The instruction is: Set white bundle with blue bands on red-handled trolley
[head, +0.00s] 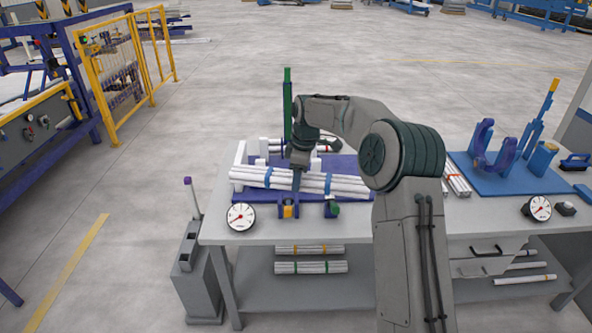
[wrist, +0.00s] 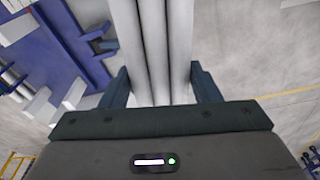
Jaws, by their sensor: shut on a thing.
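A bundle of white pipes with blue bands (head: 348,186) lies crosswise in my gripper (head: 298,181), over the front part of a purple trolley (head: 262,196) on the table. In the wrist view the white pipes (wrist: 153,45) run between the two dark fingers (wrist: 160,88), which are shut on them. Whether the bundle touches the trolley is unclear. A green upright handle (head: 287,103) stands behind the bundle, near the purple trolley. I cannot make out a red handle; my arm hides part of the table.
A blue trolley (head: 492,179) with a yellow-tipped handle (head: 549,93) stands at the table's right. Dial gauges (head: 240,217) (head: 538,208) sit near the front edge. Banded bundles (head: 310,267) lie on the lower shelf. A grey bin (head: 197,280) stands left, beside open floor.

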